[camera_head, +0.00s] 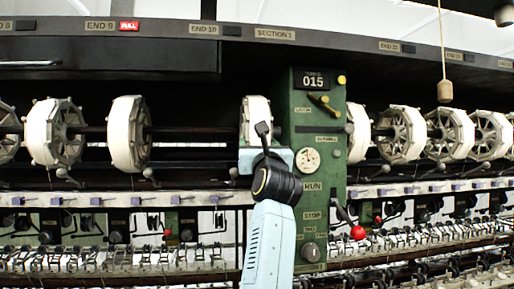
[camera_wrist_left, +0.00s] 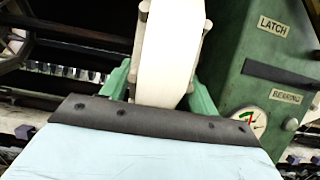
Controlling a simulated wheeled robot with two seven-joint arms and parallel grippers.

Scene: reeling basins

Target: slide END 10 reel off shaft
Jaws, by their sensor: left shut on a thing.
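The END 10 reel (camera_head: 254,108) is a white-rimmed reel on the dark shaft (camera_head: 195,131), close to the left side of the green gearbox. My left gripper (camera_head: 261,134) is in front of it, at the end of my pale blue arm, and hides its lower part. In the left wrist view the white rim of the reel (camera_wrist_left: 168,48) runs down between the green fingers of my left gripper (camera_wrist_left: 160,84), which is shut on it. The reel's far side and the shaft's end at the gearbox are hidden. My right gripper is not in view.
The green gearbox (camera_head: 330,190), with dial, knobs and a red-balled lever (camera_head: 357,232), stands close on the right. The shaft is bare leftward up to another white reel (camera_head: 128,134). A red FULL sign (camera_head: 129,26) shows beside END 9. A ledge (camera_head: 110,199) runs below.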

